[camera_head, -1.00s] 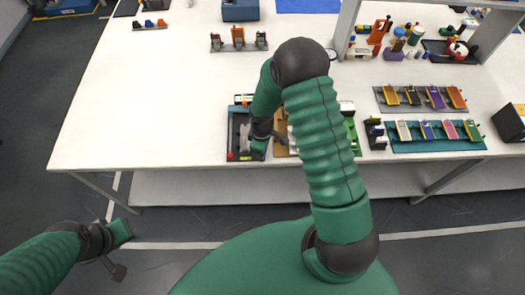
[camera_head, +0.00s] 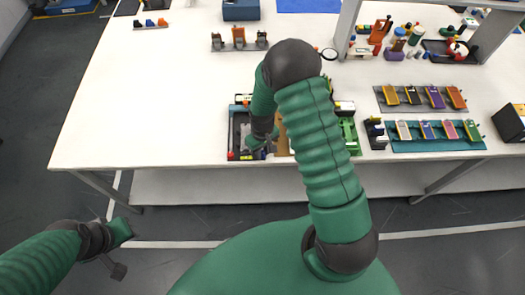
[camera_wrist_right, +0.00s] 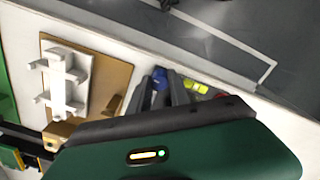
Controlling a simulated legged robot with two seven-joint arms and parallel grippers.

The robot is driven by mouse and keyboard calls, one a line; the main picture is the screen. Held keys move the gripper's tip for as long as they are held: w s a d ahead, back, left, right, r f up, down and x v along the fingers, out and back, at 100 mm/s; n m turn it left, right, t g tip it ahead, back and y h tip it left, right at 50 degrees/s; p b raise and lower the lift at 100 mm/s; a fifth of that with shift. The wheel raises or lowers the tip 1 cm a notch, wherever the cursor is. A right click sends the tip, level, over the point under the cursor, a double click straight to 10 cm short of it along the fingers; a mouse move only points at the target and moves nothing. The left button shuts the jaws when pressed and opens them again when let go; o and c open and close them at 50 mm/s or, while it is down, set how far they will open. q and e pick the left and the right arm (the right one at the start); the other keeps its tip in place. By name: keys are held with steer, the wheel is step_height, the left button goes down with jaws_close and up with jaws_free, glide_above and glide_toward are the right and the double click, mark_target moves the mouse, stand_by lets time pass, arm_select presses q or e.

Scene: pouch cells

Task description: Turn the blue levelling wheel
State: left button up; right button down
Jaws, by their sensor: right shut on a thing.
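The blue levelling wheel (camera_wrist_right: 159,77) shows in the right wrist view between the dark fingers of my right gripper (camera_wrist_right: 165,92). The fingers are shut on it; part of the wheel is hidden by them. In the head view my right gripper (camera_head: 262,143) is at the front of a dark tray-like fixture (camera_head: 233,140), and the wheel is not visible there. A yellow-green level vial (camera_wrist_right: 195,86) lies close beside the fingers. My left gripper (camera_head: 118,250) hangs off the table at lower left, away from the fixture; its jaw state is unclear.
A tan plate (camera_wrist_right: 112,75) with a white bracket (camera_wrist_right: 65,82) is next to the fixture. A green fixture (camera_head: 349,135) stands to its right. A teal board (camera_head: 440,146) with several pouch cells lies farther right. The table's left part (camera_head: 140,110) is clear.

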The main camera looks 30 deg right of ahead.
steer(key=shift+w+r, duration=0.15)
steer(key=shift+w, duration=0.25)
steer(key=c, duration=1.6)
jaws_free()
steer(key=shift+o, duration=0.5)
steer(key=shift+s, duration=0.1)
step_height(320, 180, up, 17)
steer(key=shift+f+b, duration=0.2)
steer(key=shift+b, duration=0.15)
steer(key=s+a+r+t, duration=0.1)
steer(key=s+a+t, duration=0.1)
steer(key=s+a, duration=0.5)
steer(key=shift+s+a+r+m+t, duration=0.25)
steer(key=shift+s+a+m+t, duration=0.05)
steer(key=shift+s, duration=1.2)
